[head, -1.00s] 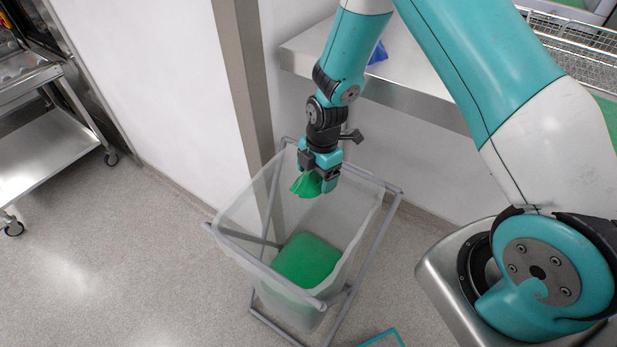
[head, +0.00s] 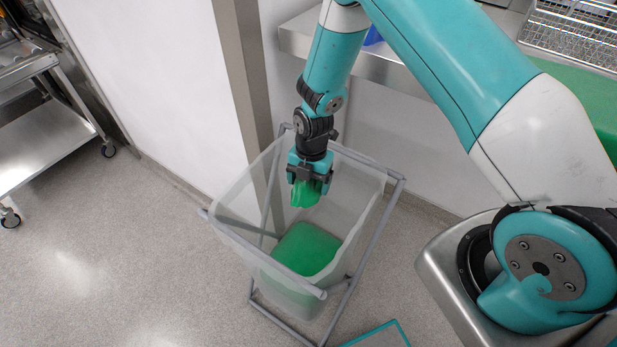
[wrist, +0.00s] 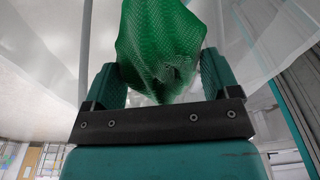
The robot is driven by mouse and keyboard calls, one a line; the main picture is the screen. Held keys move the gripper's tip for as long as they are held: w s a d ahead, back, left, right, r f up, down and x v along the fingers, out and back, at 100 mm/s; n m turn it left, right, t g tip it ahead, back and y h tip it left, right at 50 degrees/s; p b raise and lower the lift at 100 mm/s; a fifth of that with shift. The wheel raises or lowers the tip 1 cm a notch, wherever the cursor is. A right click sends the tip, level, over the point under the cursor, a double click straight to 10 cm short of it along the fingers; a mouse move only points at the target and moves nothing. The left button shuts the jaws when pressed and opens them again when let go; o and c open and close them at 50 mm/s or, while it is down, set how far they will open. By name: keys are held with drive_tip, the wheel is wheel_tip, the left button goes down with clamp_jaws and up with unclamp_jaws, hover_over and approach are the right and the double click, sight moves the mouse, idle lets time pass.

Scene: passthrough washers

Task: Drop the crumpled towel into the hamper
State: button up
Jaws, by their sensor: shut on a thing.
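The crumpled green towel (head: 305,193) hangs from my gripper (head: 308,177), which is shut on it. The towel also fills the middle of the wrist view (wrist: 160,48), between the two fingers. The hamper (head: 236,196) is a translucent bin in a grey tube frame. My gripper and the towel are over the hamper's opening, near its back side, with the towel hanging at about rim height. A flat green surface (head: 306,249) shows at the bottom of the hamper.
A steel trolley (head: 45,150) on casters stands at the left. A steel shelf (head: 380,70) with a blue thing (head: 373,37) is behind. A wire basket (head: 575,38) is at the upper right. A teal-edged panel (head: 380,336) lies at the front. The floor left of the hamper is clear.

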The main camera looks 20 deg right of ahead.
drive_tip(key=shift+f, duration=0.15)
drive_tip(key=o, duration=0.8)
drive_tip(key=r+b, duration=0.1)
drive_tip(key=r, duration=0.4)
drive_tip(key=w+d+r+b, duration=0.1)
drive_tip(key=r, duration=1.1)
drive_tip(key=shift+w+d+r+b, duration=0.15)
drive_tip(key=shift+w+d+b, duration=0.1)
drive_tip(key=shift+b, duration=0.15)
wheel_tip(320, 180, up, 5)
drive_tip(key=m, duration=0.4)
hover_over(311, 186)
drive_tip(key=s+a+r+m+y, duration=0.1)
drive_tip(key=s+r+m, duration=0.2)
drive_tip(key=s+m, duration=0.2)
drive_tip(key=s+a+r+m+y, duration=0.1)
drive_tip(key=s+a+r+m, duration=0.1)
drive_tip(key=s+m, duration=0.3)
drive_tip(key=s+a+r+m+t+y, duration=0.1)
drive_tip(key=s+r+m, duration=0.3)
drive_tip(key=s, duration=0.6)
drive_tip(key=shift+a+r+m, duration=0.2)
drive_tip(key=shift+r+m, duration=0.15)
drive_tip(key=shift+m, duration=0.65)
